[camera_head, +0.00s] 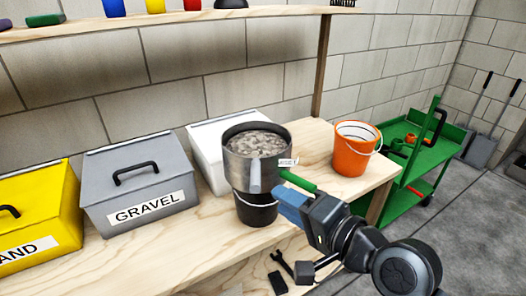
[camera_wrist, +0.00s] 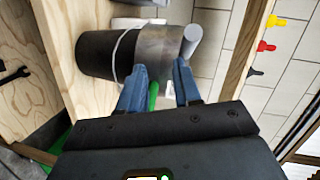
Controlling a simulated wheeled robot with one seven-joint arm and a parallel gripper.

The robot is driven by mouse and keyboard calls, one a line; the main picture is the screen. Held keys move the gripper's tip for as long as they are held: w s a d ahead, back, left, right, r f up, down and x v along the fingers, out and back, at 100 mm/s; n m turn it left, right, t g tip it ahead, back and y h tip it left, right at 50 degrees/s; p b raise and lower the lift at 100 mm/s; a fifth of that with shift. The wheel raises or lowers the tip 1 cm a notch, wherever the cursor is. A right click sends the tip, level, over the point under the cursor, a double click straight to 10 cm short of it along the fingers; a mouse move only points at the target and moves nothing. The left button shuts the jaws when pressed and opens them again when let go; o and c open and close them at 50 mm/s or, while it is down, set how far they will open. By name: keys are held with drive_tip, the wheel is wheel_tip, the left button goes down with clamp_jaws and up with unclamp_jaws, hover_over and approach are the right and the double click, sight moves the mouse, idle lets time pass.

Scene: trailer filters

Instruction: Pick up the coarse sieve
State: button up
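The coarse sieve is a round grey metal vessel (camera_head: 238,165) with a green handle (camera_head: 298,181) and a partly hidden white label. Grey lumpy material fills its top. It sits upright on a black bucket (camera_head: 257,212) on the wooden workbench. In the wrist view the sieve (camera_wrist: 156,50) and bucket (camera_wrist: 95,53) appear sideways. My gripper (camera_head: 284,200) is beside the sieve's right side, at the handle. Its blue fingers stand apart in the wrist view (camera_wrist: 160,68), with the green handle (camera_wrist: 153,96) showing near the left finger. I see no grip on it.
A grey GRAVEL bin (camera_head: 138,187), a yellow bin (camera_head: 45,220) and a white bin (camera_head: 207,158) stand left of the sieve. An orange bucket (camera_head: 352,155) stands right. A shelf (camera_head: 200,15) runs above.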

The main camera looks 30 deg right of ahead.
sight(256, 162)
drive_tip(key=shift+y, duration=0.6)
drive_tip(key=shift+w+a+r+p, duration=0.2)
drive_tip(key=shift+w+r, duration=0.15)
drive_tip(key=shift+w, duration=1.35)
drive_tip(key=shift+w+a+r+p, duration=0.2)
drive_tip(key=shift+w+r, duration=0.15)
drive_tip(key=shift+w, duration=1.35)
drive_tip(key=shift+w+a+r+p, duration=0.1)
drive_tip(key=shift+w+r+p, duration=0.2)
drive_tip(key=shift+w, duration=1.4)
drive_tip(key=shift+r, duration=0.15)
clamp_jaws()
